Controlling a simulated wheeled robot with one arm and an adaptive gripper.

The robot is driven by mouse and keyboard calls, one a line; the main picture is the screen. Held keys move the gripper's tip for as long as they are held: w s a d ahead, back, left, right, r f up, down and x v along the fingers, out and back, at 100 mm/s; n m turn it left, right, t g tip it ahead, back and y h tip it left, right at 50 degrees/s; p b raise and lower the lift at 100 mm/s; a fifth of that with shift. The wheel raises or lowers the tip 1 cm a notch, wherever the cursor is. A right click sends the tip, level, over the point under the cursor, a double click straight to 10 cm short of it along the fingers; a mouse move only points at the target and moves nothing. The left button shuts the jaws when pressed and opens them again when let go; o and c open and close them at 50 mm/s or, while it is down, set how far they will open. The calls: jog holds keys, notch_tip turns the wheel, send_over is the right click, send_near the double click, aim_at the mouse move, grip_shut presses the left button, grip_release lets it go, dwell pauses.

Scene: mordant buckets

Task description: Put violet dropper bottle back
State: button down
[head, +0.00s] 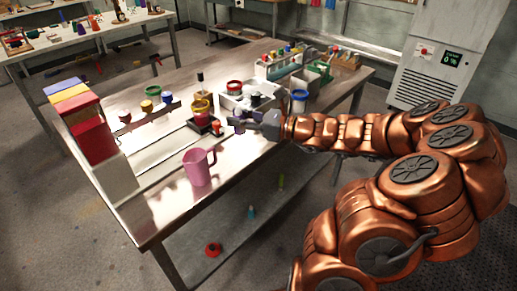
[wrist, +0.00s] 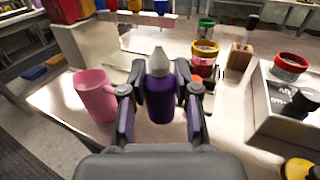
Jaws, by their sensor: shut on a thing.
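The violet dropper bottle (wrist: 160,95) has a dark purple body and a pale grey pointed cap. It stands upright between the two fingers of my gripper (wrist: 160,104) in the wrist view. In the head view the bottle (head: 239,127) is small and partly hidden by the gripper. I cannot tell whether its base touches the table.
A pink jug (head: 198,167) stands at the table's front, left of the bottle. A pale grey box (head: 235,97) with a red-rimmed jar and a dark item is close behind my gripper. A yellow-rimmed jar (head: 201,109) stands nearby. Coloured boxes (head: 88,127) line the left edge.

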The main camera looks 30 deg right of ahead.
jog(key=s+d+f+m+t+h+b, duration=0.2)
jog(key=s+d+f+h+b, duration=0.15)
jog(key=s+b, duration=0.45)
jog(key=shift+y, duration=0.25)
jog(key=w+d, duration=0.2)
jog(key=w, duration=0.2)
jog(key=w+d+f, duration=0.1)
jog(key=w+d, duration=0.1)
jog(key=w, duration=0.3)
jog(key=w+d+f+p, duration=0.1)
jog(key=w+d, duration=0.1)
jog(key=w, duration=0.3)
jog(key=shift+d, duration=0.35)
jog(key=shift+f, duration=1.85)
jog(key=shift+f, duration=0.15)
jog(key=c, duration=0.9)
grip_release()
jog(key=shift+o, duration=0.2)
jog(key=v, duration=1.2)
